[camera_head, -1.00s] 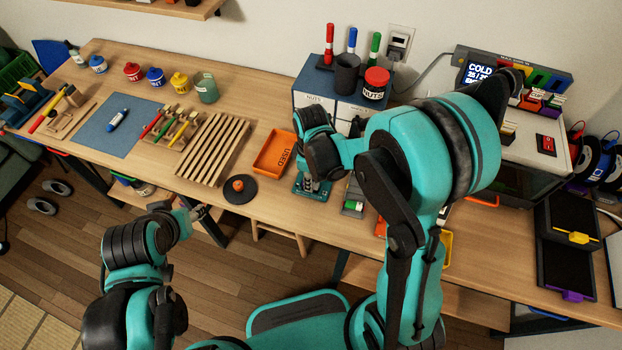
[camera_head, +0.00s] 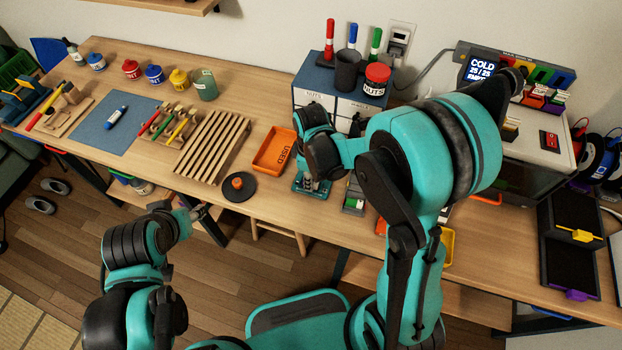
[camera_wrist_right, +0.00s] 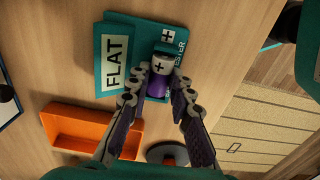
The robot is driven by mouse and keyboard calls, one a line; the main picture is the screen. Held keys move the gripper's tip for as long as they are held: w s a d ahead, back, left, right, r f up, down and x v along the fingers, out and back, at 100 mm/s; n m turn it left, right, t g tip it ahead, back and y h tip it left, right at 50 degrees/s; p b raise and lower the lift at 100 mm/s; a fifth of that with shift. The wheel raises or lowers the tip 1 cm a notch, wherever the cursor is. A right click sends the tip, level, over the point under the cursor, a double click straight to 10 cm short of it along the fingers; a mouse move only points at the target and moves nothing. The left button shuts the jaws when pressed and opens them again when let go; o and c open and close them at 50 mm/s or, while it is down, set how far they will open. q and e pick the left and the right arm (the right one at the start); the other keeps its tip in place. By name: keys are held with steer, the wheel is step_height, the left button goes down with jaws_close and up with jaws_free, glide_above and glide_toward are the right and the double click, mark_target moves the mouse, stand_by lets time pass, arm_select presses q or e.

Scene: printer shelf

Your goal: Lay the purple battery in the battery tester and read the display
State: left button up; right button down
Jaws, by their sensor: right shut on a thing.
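The teal battery tester (camera_wrist_right: 112,30) lies on the wooden bench. In the right wrist view its pale display (camera_wrist_right: 116,62) reads FLAT. The purple battery (camera_wrist_right: 157,88), with a light top end marked plus, lies along the tester's slot area. My right gripper (camera_wrist_right: 160,75) is shut on it, one finger on each side. In the head view my right gripper (camera_head: 311,183) is over the tester (camera_head: 304,188), which it partly hides; the battery cannot be made out there. My left gripper (camera_head: 199,212) is low in front of the bench, away from the tester; its opening is unclear.
An orange tray marked USED (camera_head: 266,163) stands left of the tester, empty where visible. A black round base with an orange knob (camera_head: 237,186) and a slatted wooden rack (camera_head: 212,144) lie further left. A blue-grey cabinet (camera_head: 309,95) stands behind. My right arm hides some bench.

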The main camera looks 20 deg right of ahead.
steer(key=c, duration=1.3)
jaws_free()
steer(key=shift+r+p, duration=2.65)
steer(key=shift+r, duration=0.9)
